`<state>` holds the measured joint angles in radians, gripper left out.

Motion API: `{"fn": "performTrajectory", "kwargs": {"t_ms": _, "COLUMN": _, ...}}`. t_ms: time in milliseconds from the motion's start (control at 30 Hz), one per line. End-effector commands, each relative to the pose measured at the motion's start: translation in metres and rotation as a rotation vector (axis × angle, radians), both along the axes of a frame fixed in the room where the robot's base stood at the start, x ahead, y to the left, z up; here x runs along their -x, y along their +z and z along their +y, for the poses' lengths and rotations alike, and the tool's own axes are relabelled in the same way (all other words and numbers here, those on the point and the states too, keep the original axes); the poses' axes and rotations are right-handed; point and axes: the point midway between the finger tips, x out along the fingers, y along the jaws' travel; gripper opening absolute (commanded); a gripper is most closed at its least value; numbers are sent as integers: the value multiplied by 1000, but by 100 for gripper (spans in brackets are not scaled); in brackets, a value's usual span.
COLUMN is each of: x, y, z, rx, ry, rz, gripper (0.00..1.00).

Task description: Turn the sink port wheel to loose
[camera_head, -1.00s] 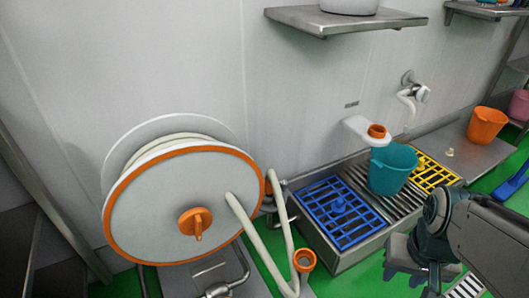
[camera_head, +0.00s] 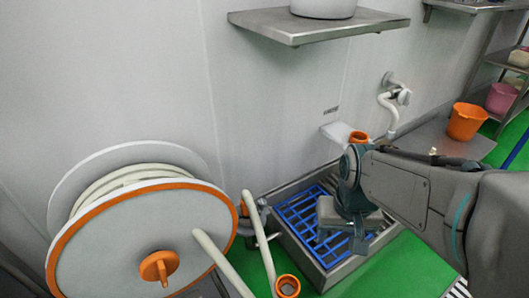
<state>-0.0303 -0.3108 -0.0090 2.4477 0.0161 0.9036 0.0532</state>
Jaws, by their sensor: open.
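My gripper (camera_head: 343,222) hangs over the sink basin at centre right, above the blue grate (camera_head: 296,213), and it is open with nothing seen between its jaws. Its fingers are partly hidden by its own body, and I cannot tell whether it touches anything below. No wheel clearly marked as the sink port wheel is readable. A small metal fitting with an orange part (camera_head: 243,208) stands at the left of the basin (camera_head: 318,277), to the left of my gripper. The blue knob on the grate is hidden behind my gripper.
A large hose reel (camera_head: 105,245) with an orange rim and an orange knob (camera_head: 158,267) fills the lower left. A white hose and an orange hose end (camera_head: 287,286) lie in front of the basin. A metal shelf (camera_head: 300,27) juts out above. An orange bucket (camera_head: 466,121) stands at right.

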Motion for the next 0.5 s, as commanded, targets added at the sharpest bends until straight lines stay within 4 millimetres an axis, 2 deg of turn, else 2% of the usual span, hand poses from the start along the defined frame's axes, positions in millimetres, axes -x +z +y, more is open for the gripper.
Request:
{"fn": "performTrajectory", "kwargs": {"t_ms": 100, "x": -36, "y": 10, "z": 9, "rx": -26, "ry": -80, "rz": 20, "gripper": 52}}
{"fn": "performTrajectory", "kwargs": {"t_ms": 267, "x": -97, "y": 14, "z": 27, "rx": -58, "ry": -233, "rz": 48, "gripper": 52}}
{"fn": "performTrajectory", "kwargs": {"t_ms": 500, "x": -183, "y": -2, "z": 61, "rx": -77, "ry": -461, "rz": 86, "gripper": 52}}
